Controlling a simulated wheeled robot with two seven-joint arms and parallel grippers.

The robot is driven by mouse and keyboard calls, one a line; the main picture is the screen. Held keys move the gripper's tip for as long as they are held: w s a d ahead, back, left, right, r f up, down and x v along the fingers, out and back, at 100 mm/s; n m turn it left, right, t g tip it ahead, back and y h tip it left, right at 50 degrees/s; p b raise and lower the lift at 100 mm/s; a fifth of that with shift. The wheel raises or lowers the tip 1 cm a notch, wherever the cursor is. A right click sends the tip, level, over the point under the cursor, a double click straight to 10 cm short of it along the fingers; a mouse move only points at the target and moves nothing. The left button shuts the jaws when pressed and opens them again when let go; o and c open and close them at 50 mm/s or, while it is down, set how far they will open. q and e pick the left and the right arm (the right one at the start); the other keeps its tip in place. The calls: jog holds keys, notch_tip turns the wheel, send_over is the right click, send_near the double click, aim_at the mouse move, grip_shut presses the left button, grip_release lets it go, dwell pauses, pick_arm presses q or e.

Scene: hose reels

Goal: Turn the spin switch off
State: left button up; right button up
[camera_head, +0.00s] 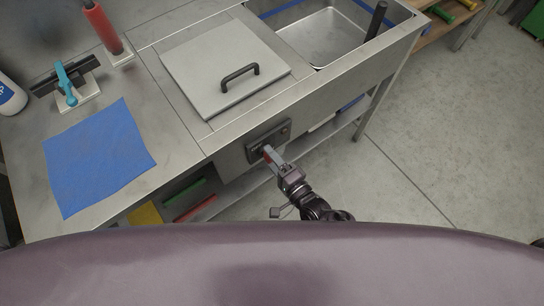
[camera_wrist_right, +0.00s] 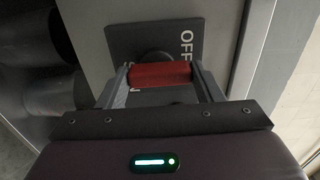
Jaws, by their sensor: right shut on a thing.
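The spin switch is a dark plate (camera_head: 282,137) on the front face of the steel unit. In the right wrist view the plate (camera_wrist_right: 122,40) carries white lettering, with "OFF" at the right and partly hidden letters at the lower left. Its red handle (camera_wrist_right: 160,73) lies crosswise in front of a dark round hub. My right gripper (camera_head: 268,156) is at the switch, with its two fingers on either end of the red handle, shut on it. Which marking the switch points at cannot be told. My left gripper is not in view.
The steel counter (camera_head: 185,150) holds a blue cloth (camera_head: 98,157), a lidded well with a black-handled lid (camera_head: 220,65) and an open basin (camera_head: 325,38). Green and red items lie on a shelf below. The floor (camera_head: 430,140) at right is clear.

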dwell(0.5)
jog(key=o, duration=1)
jog(key=v, duration=0.7)
jog(key=shift+s+d, duration=0.25)
jog(key=shift+s, duration=0.05)
